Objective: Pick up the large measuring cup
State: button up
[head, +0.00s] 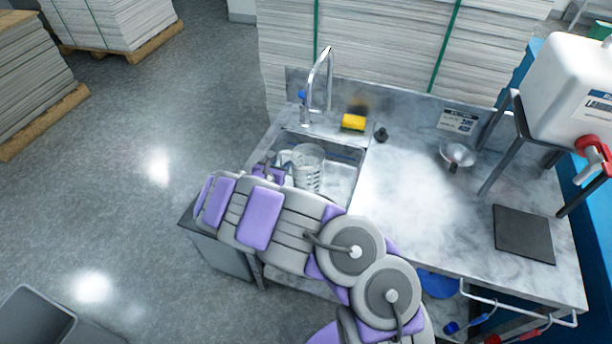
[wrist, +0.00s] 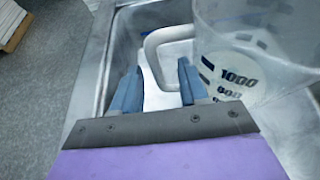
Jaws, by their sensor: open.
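The large measuring cup (head: 309,168) is clear plastic with dark markings and stands in the sink basin in the head view. In the wrist view the cup (wrist: 262,50) fills the upper right, with "1000" readable on its side. Its pale handle (wrist: 160,48) curves out to the left, just beyond and between my fingertips. My gripper (wrist: 155,88) is open, its two blue-grey fingers spread on either side of the handle's lower end. I cannot tell whether they touch it. In the head view my arm hides part of the sink and most of the gripper.
The sink (head: 341,178) has a tall faucet (head: 329,80) behind it. A yellow sponge (head: 353,122) and a dark stopper (head: 381,134) lie near its back edge. A metal funnel-like bowl (head: 457,155), a dark mat (head: 523,234) and a white jug (head: 570,90) on a stand are to the right.

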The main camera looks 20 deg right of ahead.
aim_at(281, 163)
jog(key=shift+w+d+f+b, duration=0.2)
jog(key=shift+w+f, duration=0.25)
jog(key=shift+w, duration=0.05)
jog(key=shift+w+d+f+b, duration=0.2)
jog(key=shift+w+f, duration=0.2)
jog(key=shift+w, duration=0.35)
jog(key=shift+r, duration=0.1)
jog(key=shift+d, duration=0.25)
jog(key=c, duration=0.4)
jog(key=shift+a, duration=0.15)
grip_shut()
